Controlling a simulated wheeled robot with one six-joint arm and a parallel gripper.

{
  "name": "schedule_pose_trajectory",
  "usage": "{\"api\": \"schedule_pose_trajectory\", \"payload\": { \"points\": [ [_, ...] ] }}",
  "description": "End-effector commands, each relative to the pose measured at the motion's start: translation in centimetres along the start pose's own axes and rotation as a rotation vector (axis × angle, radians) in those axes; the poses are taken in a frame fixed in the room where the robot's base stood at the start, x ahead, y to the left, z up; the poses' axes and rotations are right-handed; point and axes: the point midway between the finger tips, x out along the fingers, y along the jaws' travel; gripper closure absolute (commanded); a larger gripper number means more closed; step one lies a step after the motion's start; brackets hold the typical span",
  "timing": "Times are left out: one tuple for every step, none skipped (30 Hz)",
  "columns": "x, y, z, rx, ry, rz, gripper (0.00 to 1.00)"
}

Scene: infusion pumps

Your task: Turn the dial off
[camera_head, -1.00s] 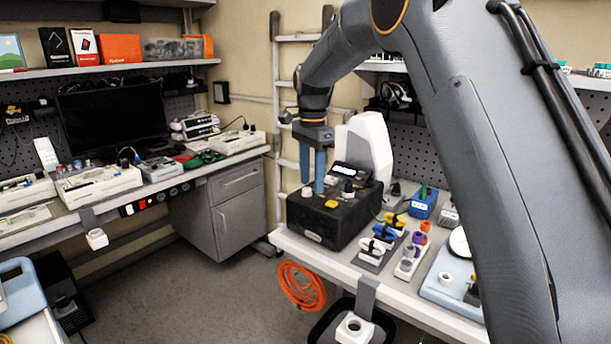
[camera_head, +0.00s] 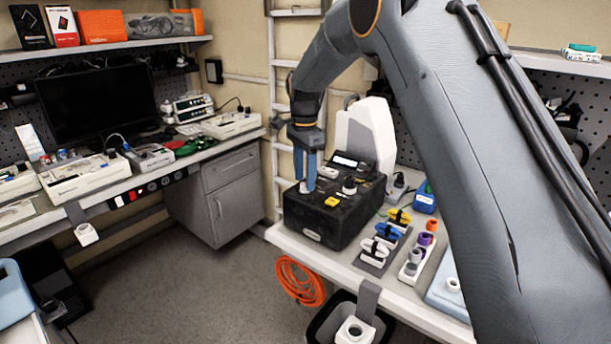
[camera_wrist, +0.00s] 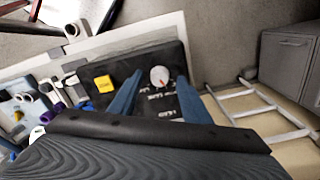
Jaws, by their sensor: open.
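The black pump box (camera_head: 318,222) stands at the left end of the right-hand bench. Its dial (camera_wrist: 159,76) is a round white knob with a red pointer mark, on the top panel in the wrist view. A yellow button (camera_wrist: 103,83) sits to the dial's left there. My gripper (camera_wrist: 156,92) is open, with its two blue fingers on either side of the dial in the picture. In the head view my gripper (camera_head: 307,184) points down at the box's left top corner, and its fingers largely hide the dial. Whether the fingers touch the dial cannot be told.
Other knobs and a lit display (camera_head: 345,161) are on the box's top. A white device (camera_head: 366,135) stands behind it. Coloured clips (camera_head: 387,231) and a holder with cylinders (camera_head: 416,256) lie to the right. An orange cable coil (camera_head: 300,282) hangs below the bench edge.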

Motion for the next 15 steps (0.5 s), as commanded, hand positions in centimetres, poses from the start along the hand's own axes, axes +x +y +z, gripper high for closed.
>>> {"api": "schedule_pose_trajectory", "payload": {
  "points": [
    [0.41, 0.1, -0.03, 0.001, -0.001, 0.003, 0.57],
    [0.61, 0.09, -0.06, 0.001, 0.0, 0.002, 0.57],
    [0.81, 0.07, -0.09, 0.001, 0.0, 0.001, 0.57],
    [0.92, 0.06, -0.12, 0.002, 0.0, 0.0, 0.57],
    [1.01, 0.06, -0.14, 0.002, 0.0, 0.0, 0.57],
    [1.08, 0.06, -0.16, 0.002, 0.0, 0.0, 0.57],
    [1.11, 0.05, -0.17, 0.002, 0.0, -0.001, 0.57],
    [1.13, 0.07, -0.23, 0.003, 0.0, -0.001, 0.57],
    [1.14, 0.07, -0.27, 0.003, 0.0, -0.001, 0.57],
    [1.14, 0.07, -0.27, 0.004, 0.0, 0.0, 0.57],
    [1.14, 0.08, -0.27, 0.004, 0.0, 0.0, 0.57],
    [1.14, 0.08, -0.27, 0.003, 0.0, 0.0, 0.57],
    [1.14, 0.08, -0.27, 0.003, 0.0, 0.0, 0.6],
    [1.13, 0.08, -0.27, 0.003, 0.0, 0.0, 0.65],
    [1.13, 0.08, -0.26, 0.003, 0.0, 0.0, 0.72]
  ]
}}
